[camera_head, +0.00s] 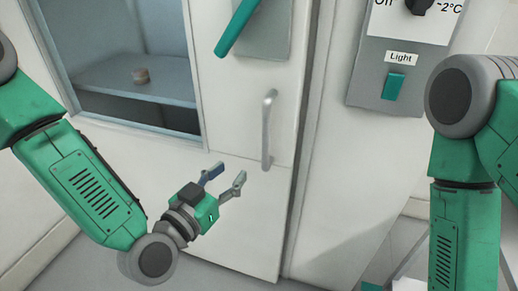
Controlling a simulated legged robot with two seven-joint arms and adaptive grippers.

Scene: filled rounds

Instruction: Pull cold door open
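The cold door (232,140) is white, with a window on its left and a vertical grey bar handle (267,130) near its right edge. The door looks shut against its frame. My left gripper (226,175) is in front of the door, below and to the left of the handle. Its two fingers are spread apart with nothing between them, and it appears clear of the handle. My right arm (465,200) shows at the right edge, but its gripper is out of view.
A green lever (236,28) is on a grey plate above the handle. A control panel (400,50) with a knob and a green light switch (393,86) is on the wall to the right.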

